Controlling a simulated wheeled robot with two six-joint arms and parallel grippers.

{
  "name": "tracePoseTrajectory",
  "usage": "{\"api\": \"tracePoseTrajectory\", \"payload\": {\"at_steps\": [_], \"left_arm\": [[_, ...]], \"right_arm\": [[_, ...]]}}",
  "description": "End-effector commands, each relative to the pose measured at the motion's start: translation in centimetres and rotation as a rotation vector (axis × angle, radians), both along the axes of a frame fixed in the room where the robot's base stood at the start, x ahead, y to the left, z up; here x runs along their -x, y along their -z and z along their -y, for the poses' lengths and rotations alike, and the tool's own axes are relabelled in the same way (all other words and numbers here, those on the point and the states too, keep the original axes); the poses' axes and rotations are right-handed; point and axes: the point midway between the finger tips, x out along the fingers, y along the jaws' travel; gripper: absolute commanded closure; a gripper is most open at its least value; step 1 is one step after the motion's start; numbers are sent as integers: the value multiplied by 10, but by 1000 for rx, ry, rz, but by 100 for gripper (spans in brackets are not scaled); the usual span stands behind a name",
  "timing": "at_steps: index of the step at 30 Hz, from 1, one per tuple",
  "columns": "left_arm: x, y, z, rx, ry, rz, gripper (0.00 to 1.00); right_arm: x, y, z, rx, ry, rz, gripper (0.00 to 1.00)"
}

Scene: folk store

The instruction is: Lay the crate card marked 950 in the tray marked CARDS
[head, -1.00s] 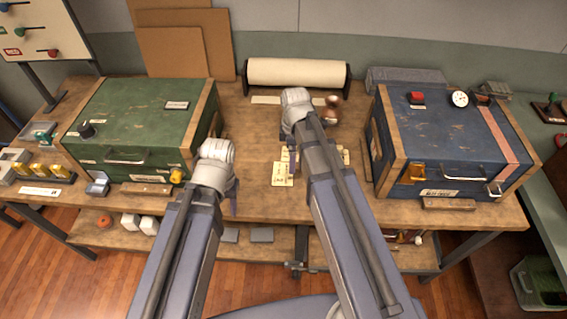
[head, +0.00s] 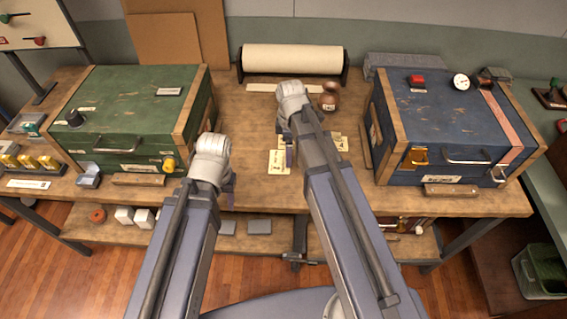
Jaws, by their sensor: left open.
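Several pale cards lie on the wooden bench between two crates. One card (head: 278,163) is below my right gripper and another (head: 341,143) is to its right; their marks are too small to read, so I cannot tell which is 950. I cannot make out a tray marked CARDS. My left gripper (head: 229,193) is open over the front of the bench, left of the cards and apart from them. My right gripper (head: 285,145) points down over the cards; its fingers are partly hidden by its arm, and I cannot tell whether it touches a card.
A green crate (head: 140,110) stands left and a blue crate (head: 440,125) right. A paper roll (head: 293,58) and a copper-coloured object (head: 329,98) are behind the cards. Yellow blocks (head: 28,162) sit at far left. The bench between the green crate and cards is clear.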

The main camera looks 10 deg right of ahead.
Motion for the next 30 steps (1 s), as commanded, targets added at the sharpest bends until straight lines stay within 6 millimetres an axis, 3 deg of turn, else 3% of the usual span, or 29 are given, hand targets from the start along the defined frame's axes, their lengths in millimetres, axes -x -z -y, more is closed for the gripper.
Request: {"api": "tracePoseTrajectory", "payload": {"at_steps": [1, 7, 17, 30], "left_arm": [[0, 12, 0, 0, 0, 0, 51], [0, 36, 0, 0, 0, 0, 51], [0, 39, 0, 0, 0, 0, 51], [0, 39, 0, 0, 0, 0, 51]], "right_arm": [[-1, 12, 0, 0, 0, 0, 3], [-3, 36, 0, 0, 0, 0, 3], [-3, 39, 0, 0, 0, 0, 3], [-3, 39, 0, 0, 0, 0, 51]]}}
